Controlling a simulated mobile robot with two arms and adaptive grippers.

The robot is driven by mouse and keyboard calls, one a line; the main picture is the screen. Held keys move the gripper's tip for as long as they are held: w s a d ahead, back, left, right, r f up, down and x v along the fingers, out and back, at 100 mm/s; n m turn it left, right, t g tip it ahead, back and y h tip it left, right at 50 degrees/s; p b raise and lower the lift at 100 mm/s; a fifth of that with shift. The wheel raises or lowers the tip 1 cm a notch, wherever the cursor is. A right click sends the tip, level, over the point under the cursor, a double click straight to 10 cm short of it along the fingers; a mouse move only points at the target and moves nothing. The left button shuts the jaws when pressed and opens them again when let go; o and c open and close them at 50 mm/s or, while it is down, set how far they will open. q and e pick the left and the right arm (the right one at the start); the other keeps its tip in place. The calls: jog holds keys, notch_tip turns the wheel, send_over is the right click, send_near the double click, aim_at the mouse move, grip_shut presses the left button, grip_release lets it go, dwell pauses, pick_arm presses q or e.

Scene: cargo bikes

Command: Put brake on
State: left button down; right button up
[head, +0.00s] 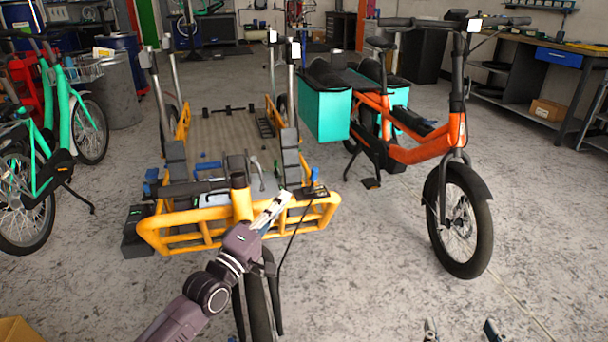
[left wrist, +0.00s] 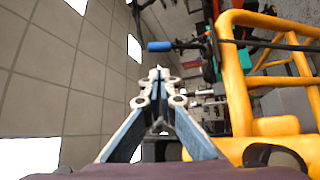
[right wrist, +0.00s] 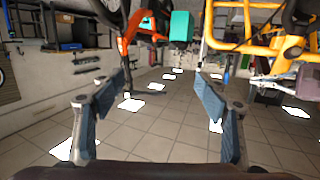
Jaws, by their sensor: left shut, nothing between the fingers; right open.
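The yellow cargo bike (head: 165,240) stands at center-left with its flat cargo bed behind its front frame. A blue-tipped part (head: 314,175) sits at its front right and another (head: 151,176) at its left. In the left wrist view a blue grip (left wrist: 160,46) on a thin dark bar lies just beyond the fingertips, with no clear contact. I cannot tell which part is the brake. My left gripper (head: 273,212) is shut and empty in front of the yellow frame; it also shows in the left wrist view (left wrist: 158,74). My right gripper (head: 461,328) is open and empty, low at the front.
An orange bike (head: 424,148) with teal panniers (head: 325,114) stands to the right of the cargo bike. Green bikes (head: 66,148) and a grey bin (head: 117,92) are at the left. A workbench (head: 545,62) lines the right wall. The floor at front right is clear.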

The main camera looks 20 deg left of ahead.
pick_arm(q)
jog(key=b+x, duration=0.2)
jog(key=x, duration=0.8)
pick_arm(e)
notch_tip(320, 180, up, 12)
jog(key=s+a+t+y, duration=0.1)
jog(key=t+y, duration=0.1)
jog(key=t, duration=0.4)
jog(key=shift+s+r, duration=0.2)
jog(key=shift+r, duration=0.05)
jog(key=shift+s+a+t, duration=0.1)
jog(key=shift+t, duration=0.2)
